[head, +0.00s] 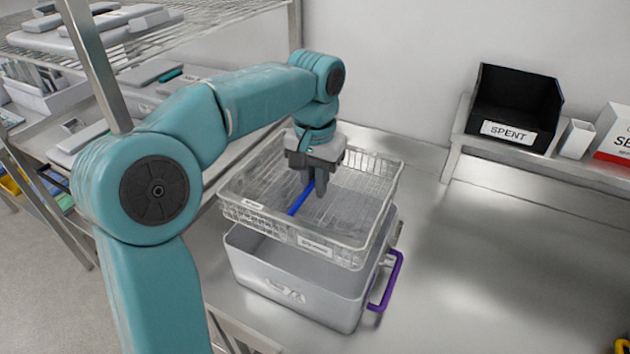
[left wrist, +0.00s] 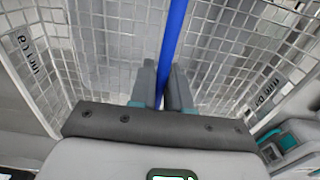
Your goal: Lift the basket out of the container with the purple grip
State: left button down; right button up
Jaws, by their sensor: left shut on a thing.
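A wire mesh basket (head: 255,212) with a blue handle bar (head: 301,198) hangs above a grey metal container (head: 290,292). The container has a purple grip (head: 392,281) on its right side. The basket's bottom looks to be above the container's rim, with the container's inside showing below it. My left gripper (head: 316,190) reaches down into the basket and is shut on the blue handle. In the left wrist view the blue handle (left wrist: 174,45) runs between the two fingers (left wrist: 163,88), with the mesh around it. My right gripper is not in view.
A black bin labelled SPENT (head: 515,108), a small white cup (head: 576,138) and a white box (head: 614,132) stand on a raised ledge at the back right. A wire rack (head: 150,45) stands at the left.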

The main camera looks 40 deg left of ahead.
pick_arm(q)
jog(key=shift+r+p, duration=4.75)
jog(key=shift+r, duration=3.1)
jog(key=shift+w+d, duration=0.1)
jog(key=shift+w, duration=0.05)
